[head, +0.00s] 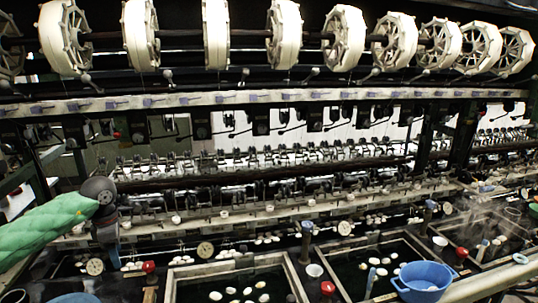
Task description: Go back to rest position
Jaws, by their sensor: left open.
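My left arm comes in from the left edge in a green sleeve. My left gripper (112,258) hangs down in front of the reeling machine, near the left end of the basins. It is open, and I see nothing held in it. My right gripper is not in view. White cocoons (238,291) float in the dark water of a framed basin at the bottom centre, to the right of my left gripper.
A blue bowl (425,277) stands at the lower right, and part of another blue bowl (75,298) shows at the bottom left. The reeling machine's long rail (270,99) and row of white reels (285,35) span the back. Red-topped knobs (148,267) stand among the basins.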

